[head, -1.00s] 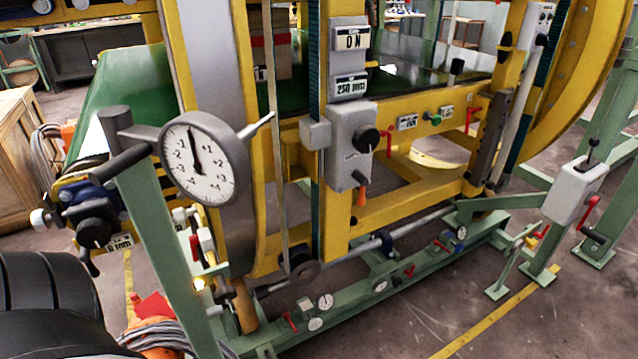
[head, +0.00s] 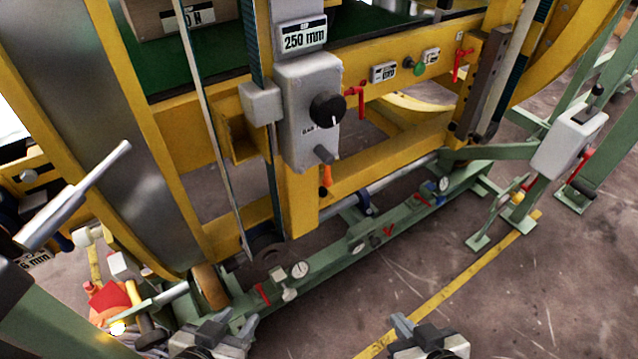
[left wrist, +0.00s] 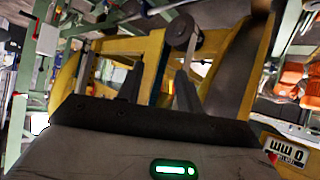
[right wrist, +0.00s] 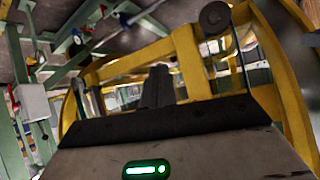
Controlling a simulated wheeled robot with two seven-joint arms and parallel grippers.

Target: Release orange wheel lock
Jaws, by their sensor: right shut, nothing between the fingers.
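A small orange handle (head: 327,176) hangs below the grey control box (head: 305,110) on the yellow frame in the head view. I cannot tell whether it is the wheel lock. A tan-orange roller (head: 211,286) stands at the foot of the frame, at lower left. My left gripper (head: 218,328) is low in the head view, empty, with its fingers apart; they also show apart in the left wrist view (left wrist: 132,82). My right gripper (head: 420,333) is further right, shut and empty, its fingers together in the right wrist view (right wrist: 157,88). Both are apart from the machine.
A green base rail (head: 345,250) with gauges and red levers crosses the floor before the frame. A bright metal handle (head: 75,195) juts in at left. A grey box on a green post (head: 568,142) stands at right. Floor at lower right is clear.

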